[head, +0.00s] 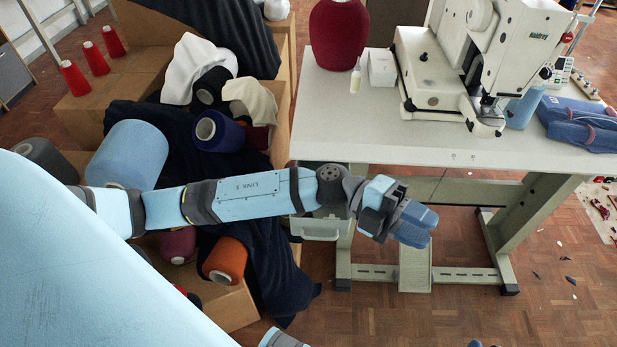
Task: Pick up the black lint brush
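I cannot make out a black lint brush anywhere in the head view. My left gripper (424,227) reaches in from the left and hangs in front of the table's front edge, over the floor. Its two blue fingers lie close together in this view, and I see nothing held between them. I cannot tell whether they meet. Two small dark tips at the bottom edge may belong to my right gripper, but too little shows to be sure.
A white table (380,132) carries a sewing machine (520,50), a red yarn cone (338,35), a small white box (382,68) and folded blue cloth (580,122). Boxes with dark cloth and spools, including an orange one (225,260), crowd the left.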

